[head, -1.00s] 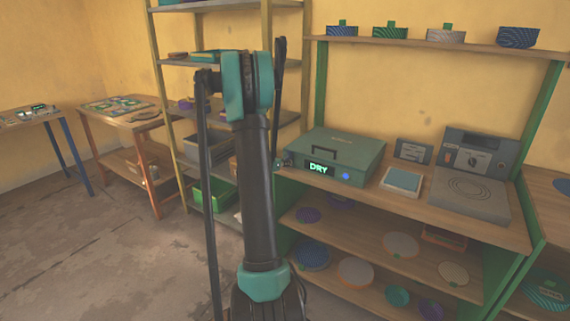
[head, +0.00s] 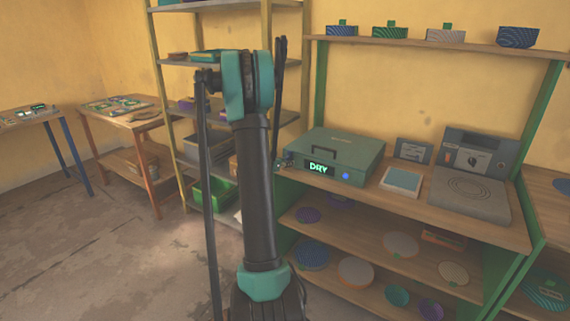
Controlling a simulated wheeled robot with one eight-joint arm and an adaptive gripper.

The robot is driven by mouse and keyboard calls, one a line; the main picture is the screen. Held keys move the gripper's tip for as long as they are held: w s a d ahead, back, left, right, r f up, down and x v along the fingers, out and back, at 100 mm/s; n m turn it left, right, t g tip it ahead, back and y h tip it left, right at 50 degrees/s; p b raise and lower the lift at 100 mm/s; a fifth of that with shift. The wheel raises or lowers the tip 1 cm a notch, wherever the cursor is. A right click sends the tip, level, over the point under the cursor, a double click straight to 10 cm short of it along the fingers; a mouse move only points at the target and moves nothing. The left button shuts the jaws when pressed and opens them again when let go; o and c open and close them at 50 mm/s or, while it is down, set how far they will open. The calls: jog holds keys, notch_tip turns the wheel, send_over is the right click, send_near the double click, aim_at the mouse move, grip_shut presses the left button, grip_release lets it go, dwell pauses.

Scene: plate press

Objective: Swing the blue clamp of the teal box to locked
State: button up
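The teal box (head: 350,148) stands on the wooden bench top, its lid down and a dark handle on top. Its front has a lit display (head: 322,168) reading "DRY". A small blue part, which looks like the blue clamp (head: 346,176), is on the front to the right of the display. It is too small to tell which way it is turned. My arm stands upright left of the box in the picture and hides what is behind it. My gripper cannot be made out.
Right of the box are a pale blue-topped pad (head: 402,180) and a grey machine (head: 470,192) with a dial panel. Bowls line the shelf above; discs lie on the lower shelves. A metal rack (head: 163,90) stands behind my arm. Floor at left is clear.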

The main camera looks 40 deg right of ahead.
jog(key=v, duration=1.2)
